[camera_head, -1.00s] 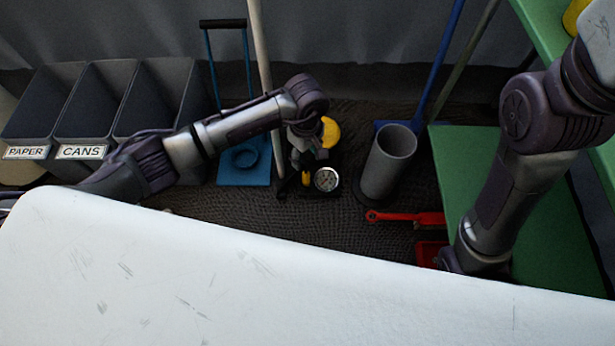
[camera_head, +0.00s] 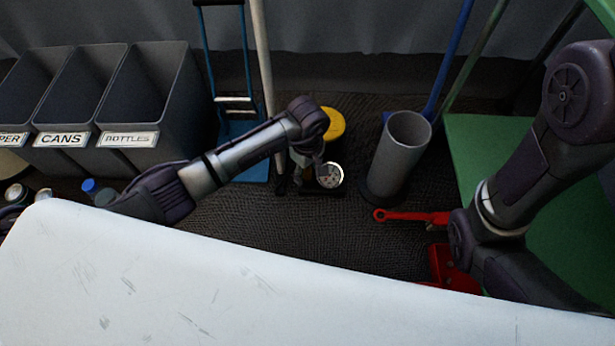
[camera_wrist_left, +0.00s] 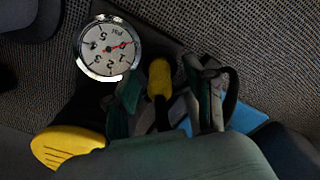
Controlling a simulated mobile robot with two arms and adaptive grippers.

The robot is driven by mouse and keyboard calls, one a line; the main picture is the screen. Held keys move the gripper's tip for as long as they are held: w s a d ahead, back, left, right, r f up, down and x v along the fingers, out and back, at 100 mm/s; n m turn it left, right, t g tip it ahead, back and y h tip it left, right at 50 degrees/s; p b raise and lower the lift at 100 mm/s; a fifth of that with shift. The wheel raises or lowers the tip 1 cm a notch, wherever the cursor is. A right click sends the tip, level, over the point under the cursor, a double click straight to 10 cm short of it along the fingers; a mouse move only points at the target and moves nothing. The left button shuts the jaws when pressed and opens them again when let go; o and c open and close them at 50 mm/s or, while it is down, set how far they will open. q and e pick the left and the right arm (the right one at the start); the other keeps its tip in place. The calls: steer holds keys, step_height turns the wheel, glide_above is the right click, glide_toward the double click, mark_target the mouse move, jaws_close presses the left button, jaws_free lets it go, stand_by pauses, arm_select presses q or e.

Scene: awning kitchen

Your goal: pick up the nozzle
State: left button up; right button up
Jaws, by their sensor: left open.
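A floor pump shows a round white gauge (camera_head: 330,175) and a yellow part (camera_head: 331,124) in the head view. In the left wrist view the gauge (camera_wrist_left: 108,47) is at upper left and the yellow part (camera_wrist_left: 66,146) at lower left. A small yellow piece, which looks like the nozzle (camera_wrist_left: 160,78), stands between the fingers of my left gripper (camera_wrist_left: 167,92). The fingers are open, one on each side of it; contact cannot be told. In the head view my left gripper (camera_head: 304,160) hangs beside the gauge and hides the nozzle. My right gripper is out of view.
A white surface (camera_head: 250,280) fills the foreground. A grey cylinder (camera_head: 397,155) stands right of the pump, with a red tool (camera_head: 405,216) in front. Grey bins (camera_head: 150,90) stand left, a blue hand truck (camera_head: 240,128) and a pale pole (camera_head: 262,60) behind.

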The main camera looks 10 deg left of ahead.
arm_select(q)
jaws_close()
steer(key=shift+r, duration=0.1)
